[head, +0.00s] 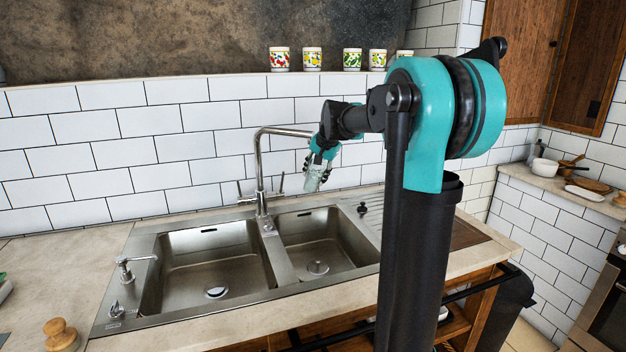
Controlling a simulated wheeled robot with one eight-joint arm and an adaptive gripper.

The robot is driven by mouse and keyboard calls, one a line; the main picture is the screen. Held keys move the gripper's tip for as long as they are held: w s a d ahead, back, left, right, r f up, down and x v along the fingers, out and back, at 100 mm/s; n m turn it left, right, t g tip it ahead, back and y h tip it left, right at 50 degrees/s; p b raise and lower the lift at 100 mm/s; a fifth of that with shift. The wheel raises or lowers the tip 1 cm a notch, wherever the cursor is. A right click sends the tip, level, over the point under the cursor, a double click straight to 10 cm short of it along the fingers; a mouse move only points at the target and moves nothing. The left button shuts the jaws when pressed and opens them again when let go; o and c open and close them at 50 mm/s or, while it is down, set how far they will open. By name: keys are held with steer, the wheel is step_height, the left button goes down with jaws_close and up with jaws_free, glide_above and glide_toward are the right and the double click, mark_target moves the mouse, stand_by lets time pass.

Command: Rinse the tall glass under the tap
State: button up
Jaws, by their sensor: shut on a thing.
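My gripper (323,158) is shut on the tall glass (313,179), a small clear vessel that hangs below the fingers in the head view. The glass is in the air above the back of the right sink basin (325,243), to the right of the tap's spout end as seen here. The chrome tap (261,180) stands between the two basins, with its spout reaching to the right, partly behind my gripper. I cannot tell whether the tap runs; no water shows. The fingers' exact grip on the glass is too small to make out.
The left basin (213,265) is empty. A soap dispenser (125,270) stands at the sink's left edge, and a wooden knob-shaped object (60,334) sits at the lower left. Several patterned cups (312,58) line the ledge. White tiles (120,157) rise close behind the tap.

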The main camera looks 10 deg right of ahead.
steer(key=shift+w+d, duration=0.15)
steer(key=shift+d, duration=0.25)
steer(key=shift+a, duration=0.2)
steer(key=shift+s+a, duration=0.2)
steer(key=shift+a, duration=0.2)
steer(key=shift+d, duration=0.2)
steer(key=shift+w+d, duration=0.2)
steer(key=shift+d, duration=0.2)
steer(key=shift+a, duration=0.2)
steer(key=shift+s+a, duration=0.2)
steer(key=shift+a, duration=0.2)
steer(key=shift+d, duration=0.2)
steer(key=shift+w+d, duration=0.2)
steer(key=shift+d, duration=0.2)
